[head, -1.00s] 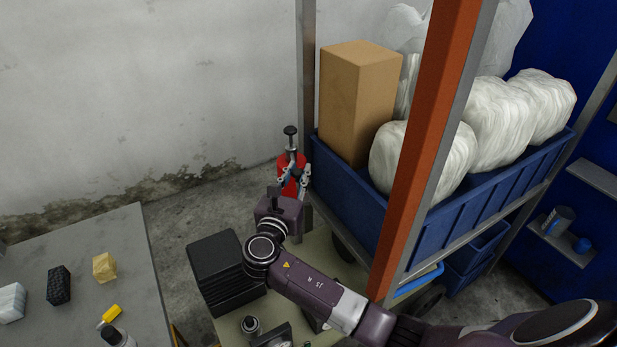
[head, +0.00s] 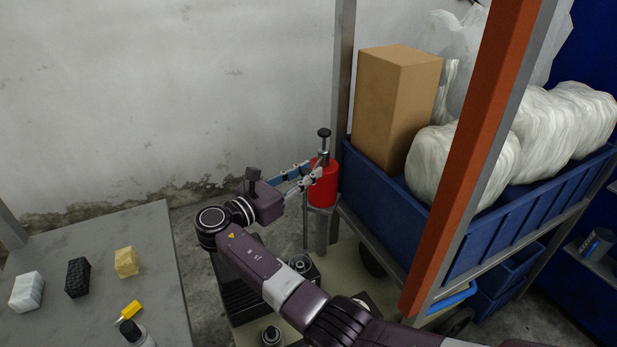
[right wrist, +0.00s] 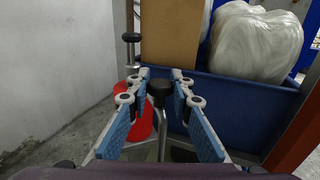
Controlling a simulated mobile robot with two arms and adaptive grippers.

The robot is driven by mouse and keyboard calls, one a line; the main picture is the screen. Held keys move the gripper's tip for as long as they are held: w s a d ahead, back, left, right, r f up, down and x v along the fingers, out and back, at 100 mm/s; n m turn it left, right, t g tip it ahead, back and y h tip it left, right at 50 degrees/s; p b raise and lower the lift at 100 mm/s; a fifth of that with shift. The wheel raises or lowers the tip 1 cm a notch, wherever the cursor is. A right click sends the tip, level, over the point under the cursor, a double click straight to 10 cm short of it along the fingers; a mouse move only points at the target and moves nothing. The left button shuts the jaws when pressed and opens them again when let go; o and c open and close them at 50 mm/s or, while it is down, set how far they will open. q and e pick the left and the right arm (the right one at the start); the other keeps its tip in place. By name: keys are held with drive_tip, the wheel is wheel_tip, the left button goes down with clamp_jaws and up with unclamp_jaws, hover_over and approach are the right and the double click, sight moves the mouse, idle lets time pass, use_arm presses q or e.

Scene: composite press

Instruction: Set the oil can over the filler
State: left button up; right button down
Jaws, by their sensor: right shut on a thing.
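The red oil can (head: 322,190) is upright in the head view, with a black knob on a thin metal stem above it. My right gripper (head: 314,172) reaches it from the left, with its fingers at the upper part of the can. In the right wrist view the oil can (right wrist: 142,125) shows partly behind the left finger of the right gripper (right wrist: 161,75). A black knob on a metal stem (right wrist: 160,88) stands between the fingers there. Grey posts show under the can; I cannot tell whether it touches them. I cannot pick out the filler for certain. My left gripper is not in view.
A rack with an orange post (head: 470,160) and a blue crate (head: 460,222) stands close on the right. The crate holds a cardboard box (head: 395,105) and wrapped bundles. A grey table (head: 100,250) with small blocks is at left. The wall is behind.

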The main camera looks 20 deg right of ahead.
idle(0.4)
drive_tip(key=c, duration=1.7)
unclamp_jaws()
drive_tip(key=shift+d, duration=0.1)
drive_tip(key=shift+c, duration=0.2)
wheel_tip(320, 180, up, 10)
drive_tip(key=shift+r, duration=0.1)
